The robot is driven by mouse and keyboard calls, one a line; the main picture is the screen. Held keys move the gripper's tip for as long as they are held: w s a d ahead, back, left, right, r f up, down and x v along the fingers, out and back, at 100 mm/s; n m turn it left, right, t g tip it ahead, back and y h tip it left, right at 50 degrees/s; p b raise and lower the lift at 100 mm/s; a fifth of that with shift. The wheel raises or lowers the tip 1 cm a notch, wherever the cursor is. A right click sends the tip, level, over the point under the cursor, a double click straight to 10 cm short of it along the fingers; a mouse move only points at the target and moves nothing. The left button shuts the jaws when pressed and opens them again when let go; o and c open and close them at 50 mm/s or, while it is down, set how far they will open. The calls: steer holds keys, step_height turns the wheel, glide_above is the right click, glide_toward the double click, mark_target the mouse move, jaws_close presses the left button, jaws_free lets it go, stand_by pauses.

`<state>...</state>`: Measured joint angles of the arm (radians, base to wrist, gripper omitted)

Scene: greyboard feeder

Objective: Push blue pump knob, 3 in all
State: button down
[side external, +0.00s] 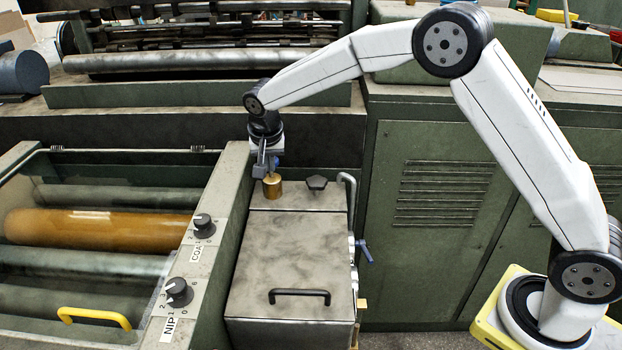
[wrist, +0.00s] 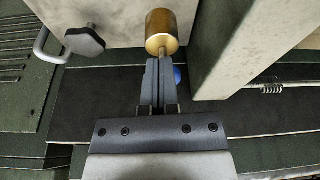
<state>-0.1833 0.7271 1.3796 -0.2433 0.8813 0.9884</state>
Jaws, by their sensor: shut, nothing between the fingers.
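The pump has a brass cylinder (side external: 272,187) standing on top of the grey tank; it also shows at the top of the wrist view (wrist: 161,30). The blue pump knob (wrist: 177,75) shows only as a small piece, mostly hidden by my fingers. In the side view, a bit of blue knob (side external: 275,162) shows above the cylinder, right beside my fingers. My gripper (side external: 261,173) is shut and empty, pointing down at the pump. In the wrist view, its fingers (wrist: 158,64) end just short of the cylinder. I cannot tell whether they touch the knob.
The tank lid (side external: 290,250) carries a black handle (side external: 299,292). A dark lobed knob (side external: 317,183) and a bent pipe (side external: 348,185) stand right of the pump. The machine's side frame (side external: 225,220) rises close on the left. A blue valve lever (side external: 365,250) is lower right.

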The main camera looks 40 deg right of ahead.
steer(key=v, duration=0.6)
steer(key=shift+r, duration=0.35)
steer(key=shift+s, duration=0.1)
stand_by(1.4)
steer(key=shift+w+d+r, duration=0.35)
steer(key=shift+w+d, duration=0.15)
steer(key=shift+w, duration=0.15)
steer(key=shift+w+d+r, duration=0.4)
steer(key=shift+w+d, duration=0.05)
steer(key=shift+w, duration=0.15)
steer(key=shift+f, duration=0.1)
steer(key=shift+x, duration=3.4)
